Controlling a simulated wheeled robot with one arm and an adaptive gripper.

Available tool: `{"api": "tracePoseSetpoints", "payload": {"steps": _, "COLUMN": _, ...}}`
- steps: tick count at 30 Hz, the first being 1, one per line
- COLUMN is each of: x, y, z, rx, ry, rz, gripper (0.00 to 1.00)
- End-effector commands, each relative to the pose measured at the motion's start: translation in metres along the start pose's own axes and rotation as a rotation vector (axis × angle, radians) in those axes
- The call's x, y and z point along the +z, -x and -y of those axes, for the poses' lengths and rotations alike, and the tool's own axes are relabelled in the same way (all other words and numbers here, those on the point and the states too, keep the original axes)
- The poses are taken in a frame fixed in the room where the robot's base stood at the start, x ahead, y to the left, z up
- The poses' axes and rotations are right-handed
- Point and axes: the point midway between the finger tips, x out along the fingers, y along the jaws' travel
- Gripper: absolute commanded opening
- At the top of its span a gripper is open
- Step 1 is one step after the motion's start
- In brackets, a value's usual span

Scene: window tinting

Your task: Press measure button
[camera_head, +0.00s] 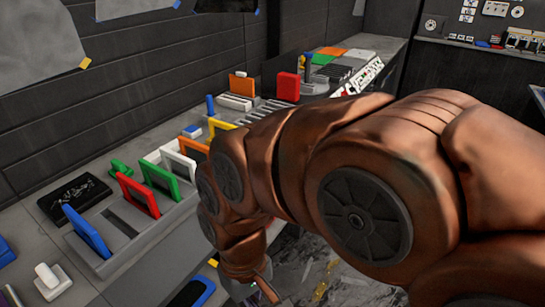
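My arm reaches from the right across the middle of the camera_head view and bends down to the bottom edge. I cannot make out a measure button or a measuring device with certainty. The arm hides part of the bench and whatever lies behind it.
A grey bench (25,205) runs along the dark panelled wall. A slotted rack (125,221) on it holds upright colored cards, including a blue card (86,232) and a red card (138,195). A black tray (75,197) lies behind. A white block (47,276) is at lower left.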

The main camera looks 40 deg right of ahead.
Motion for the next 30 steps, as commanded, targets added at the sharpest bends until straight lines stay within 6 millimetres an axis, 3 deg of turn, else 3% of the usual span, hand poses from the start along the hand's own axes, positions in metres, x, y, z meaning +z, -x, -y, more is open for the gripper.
{"api": "tracePoseSetpoints", "payload": {"steps": 5, "x": -0.040, "y": 0.000, "z": 0.035, "rx": -0.196, "ry": -0.094, "rz": 0.001, "gripper": 0.00}}
{"api": "tracePoseSetpoints", "payload": {"steps": 9, "x": -0.086, "y": 0.011, "z": 0.062, "rx": -0.403, "ry": -0.205, "rz": -0.008, "gripper": 0.00}}
{"api": "tracePoseSetpoints", "payload": {"steps": 12, "x": -0.124, "y": 0.024, "z": 0.071, "rx": -0.553, "ry": -0.299, "rz": -0.023, "gripper": 0.00}}
{"api": "tracePoseSetpoints", "payload": {"steps": 16, "x": -0.175, "y": 0.044, "z": 0.069, "rx": -0.748, "ry": -0.433, "rz": -0.045, "gripper": 0.00}}
{"api": "tracePoseSetpoints", "payload": {"steps": 20, "x": -0.228, "y": 0.066, "z": 0.047, "rx": -0.945, "ry": -0.585, "rz": -0.077, "gripper": 0.00}}
{"api": "tracePoseSetpoints", "payload": {"steps": 23, "x": -0.268, "y": 0.082, "z": 0.015, "rx": -1.094, "ry": -0.711, "rz": -0.112, "gripper": 0.00}}
{"api": "tracePoseSetpoints", "payload": {"steps": 27, "x": -0.316, "y": 0.099, "z": -0.046, "rx": -1.292, "ry": -0.889, "rz": -0.167, "gripper": 0.00}}
{"api": "tracePoseSetpoints", "payload": {"steps": 30, "x": -0.341, "y": 0.106, "z": -0.097, "rx": -1.415, "ry": -1.009, "rz": -0.209, "gripper": 0.00}}
